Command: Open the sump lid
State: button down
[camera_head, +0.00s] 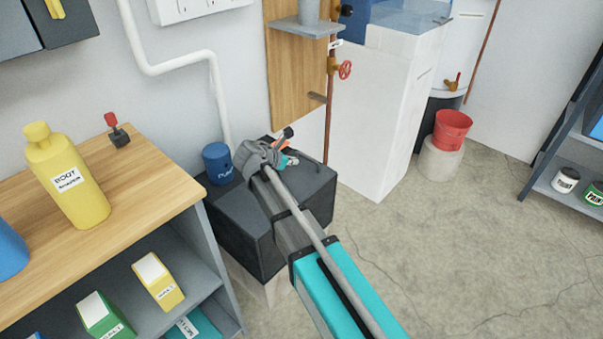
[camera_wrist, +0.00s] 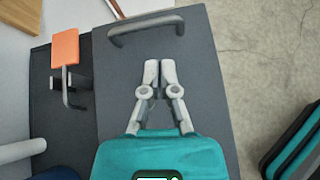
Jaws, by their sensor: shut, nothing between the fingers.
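The sump lid (camera_head: 315,187) is the dark grey top of a boxy sump beside the wooden workbench, and it lies flat and closed. In the wrist view, the lid (camera_wrist: 207,115) fills the middle, with a dark bar handle (camera_wrist: 146,30) near its far edge. My gripper (camera_wrist: 159,64) is over the lid, with its fingertips together and empty, just short of the handle and apart from it in the picture. The height of the fingertips above the lid is hard to tell. In the head view my arm hides part of the lid.
An orange piece (camera_wrist: 65,48) on a dark bracket sits left of the lid. A blue pump (camera_head: 217,163) and white pipe (camera_head: 218,100) stand behind the sump. The workbench (camera_head: 150,190) is close on the left. A white block (camera_head: 375,120) stands behind. Open floor (camera_head: 450,240) lies right.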

aim_at(302, 167)
jog(key=shift+w+a+f+n+t+b, duration=0.2)
jog(key=shift+a+f+n+b, duration=0.15)
jog(key=shift+a, duration=0.25)
jog(key=shift+w+a+f+n+t+b, duration=0.1)
jog(key=shift+a+f+n+t+b, duration=0.15)
jog(key=shift+a+f+n, duration=0.25)
jog(key=shift+a+r, duration=0.1)
jog(key=shift+a, duration=0.25)
jog(key=b+x, duration=0.4)
jog(key=x, duration=0.4)
jog(key=shift+b+x, duration=0.65)
jog(key=shift+x, duration=0.35)
jog(key=shift+r, duration=0.1)
